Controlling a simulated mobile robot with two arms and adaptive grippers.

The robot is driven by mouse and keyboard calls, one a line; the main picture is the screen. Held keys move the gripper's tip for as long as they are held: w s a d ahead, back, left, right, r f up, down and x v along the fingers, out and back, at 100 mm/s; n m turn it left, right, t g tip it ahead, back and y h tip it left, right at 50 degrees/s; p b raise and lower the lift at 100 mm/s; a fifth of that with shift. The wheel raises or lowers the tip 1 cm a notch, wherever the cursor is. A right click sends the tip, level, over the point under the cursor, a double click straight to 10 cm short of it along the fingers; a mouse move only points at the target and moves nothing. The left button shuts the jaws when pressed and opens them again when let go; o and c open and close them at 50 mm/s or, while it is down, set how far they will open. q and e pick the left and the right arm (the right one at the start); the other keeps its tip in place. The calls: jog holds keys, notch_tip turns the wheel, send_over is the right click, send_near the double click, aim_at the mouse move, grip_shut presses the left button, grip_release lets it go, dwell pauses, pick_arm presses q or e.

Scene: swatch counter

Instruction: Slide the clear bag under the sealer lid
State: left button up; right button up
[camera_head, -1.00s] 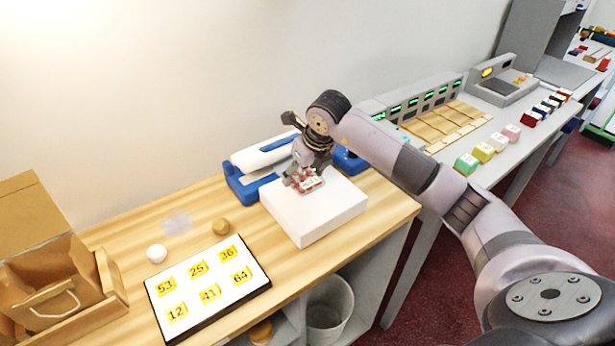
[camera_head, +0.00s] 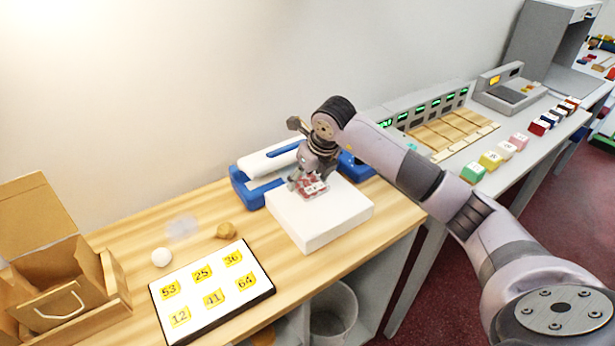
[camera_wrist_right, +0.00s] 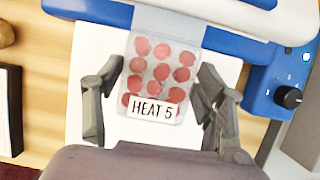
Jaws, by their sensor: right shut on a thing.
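The clear bag (camera_wrist_right: 160,72) holds several red discs and a label reading HEAT 5. My right gripper (camera_wrist_right: 155,100) is shut on it, one finger at each side. In the head view the bag (camera_head: 308,188) is over the white block (camera_head: 325,222), in front of the blue and white sealer (camera_head: 244,187). In the wrist view the bag's clear, empty end overlaps the sealer's blue front edge (camera_wrist_right: 95,10). I cannot tell whether that end is under the white lid (camera_head: 268,160). My right arm and gripper hide part of the sealer. My left gripper is out of view.
A numbered board (camera_head: 212,290), a white ball (camera_head: 161,257) and a brown lump (camera_head: 226,231) lie left of the block. A cardboard box (camera_head: 70,285) stands at far left. The sealer has a black knob (camera_wrist_right: 291,98). A bin (camera_head: 331,322) is below the counter.

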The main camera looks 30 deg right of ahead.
jog(key=o, duration=1.2)
jog(key=shift+o, duration=0.2)
jog(key=v, duration=1.2)
